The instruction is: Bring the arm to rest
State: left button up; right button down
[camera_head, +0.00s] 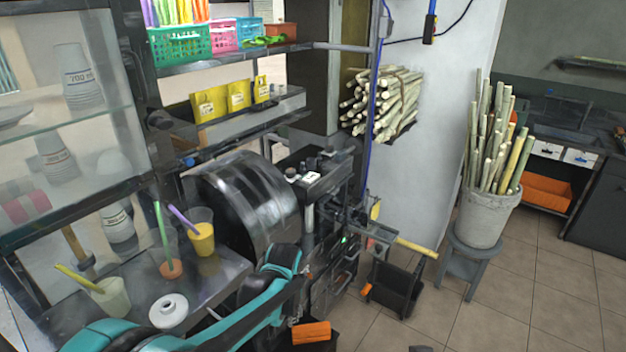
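My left arm, teal and black, comes in from the lower left and bends in front of the press. Past the bend, its dark end merges with the dark machine parts, so I cannot make out the fingers clearly. The press (248,203) has a big dark drum behind my arm. A short yellow cane piece (416,248) sticks out to the right from dark parts at the machine's right side. I cannot tell whether a gripper or the press holds it. My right gripper is not in view.
A bucket of canes (484,216) stands on a stool (473,262) at right. The tiled floor at lower right is mostly clear.

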pick_arm(q)
jog(key=s+a+r+n+t, duration=0.2)
jog(key=s+a+r+n, duration=0.2)
jog(key=s, duration=0.5)
jog(key=s+a+r+n+t, duration=0.3)
jog(key=s+a+r+n, duration=0.2)
jog(key=s, duration=0.5)
jog(key=shift+s+a+r+n+h, duration=0.15)
jog(key=shift+s+a+n+h, duration=0.05)
jog(key=shift+a+n+h, duration=0.25)
